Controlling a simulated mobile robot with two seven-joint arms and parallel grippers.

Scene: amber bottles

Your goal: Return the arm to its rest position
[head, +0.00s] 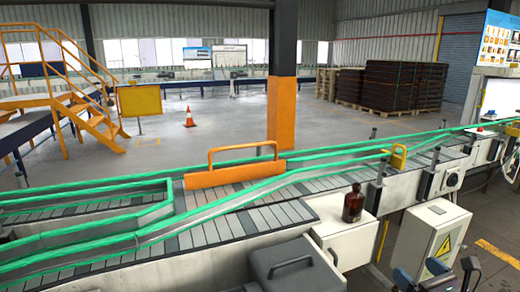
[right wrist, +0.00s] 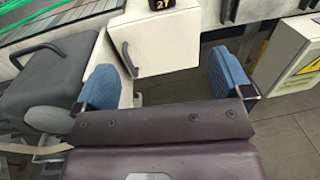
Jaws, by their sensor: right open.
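One amber bottle (head: 353,204) with a dark cap stands upright on the white cabinet (head: 338,232) beside the conveyor in the head view. My right gripper (head: 437,272) is low at the right edge of the head view, apart from the bottle. In the right wrist view its two blue fingers (right wrist: 166,82) are wide apart with nothing between them. That view also shows the white cabinet (right wrist: 160,45), with a dark item marked 27 (right wrist: 160,4) cut off at the top edge. My left gripper is out of view.
The conveyor (head: 210,232) with green rails runs across behind the cabinet. A dark grey case (head: 295,265) stands left of the cabinet. A grey electrical box (head: 428,235) with a yellow warning sign stands close to my right gripper. Bare floor shows below the fingers.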

